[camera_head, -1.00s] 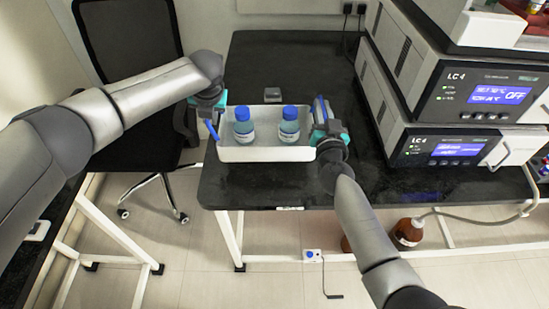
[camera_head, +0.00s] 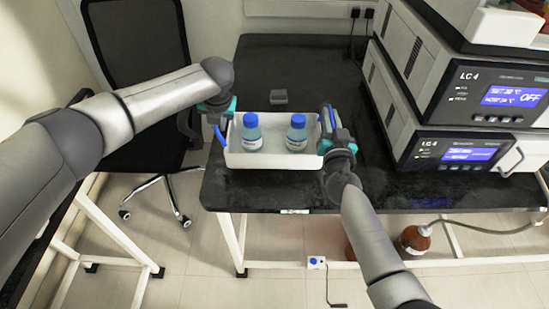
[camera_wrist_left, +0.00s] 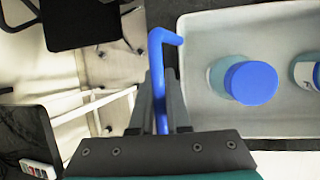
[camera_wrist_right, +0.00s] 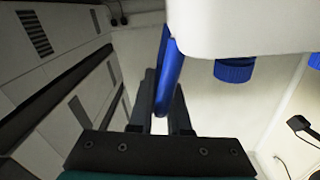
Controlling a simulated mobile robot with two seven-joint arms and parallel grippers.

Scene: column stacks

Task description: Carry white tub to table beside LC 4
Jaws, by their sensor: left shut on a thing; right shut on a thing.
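My left gripper (camera_head: 219,122) is shut on the tub's left blue handle (camera_wrist_left: 157,70). My right gripper (camera_head: 326,132) is shut on its right blue handle (camera_wrist_right: 170,80). The LC 4 stack (camera_head: 450,150) stands on the table to the right of the tub.
A black chair (camera_head: 135,60) stands to the left of the table. Brown bottles (camera_head: 413,240) stand under the table. The tabletop between the tub and LC 4 is clear.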

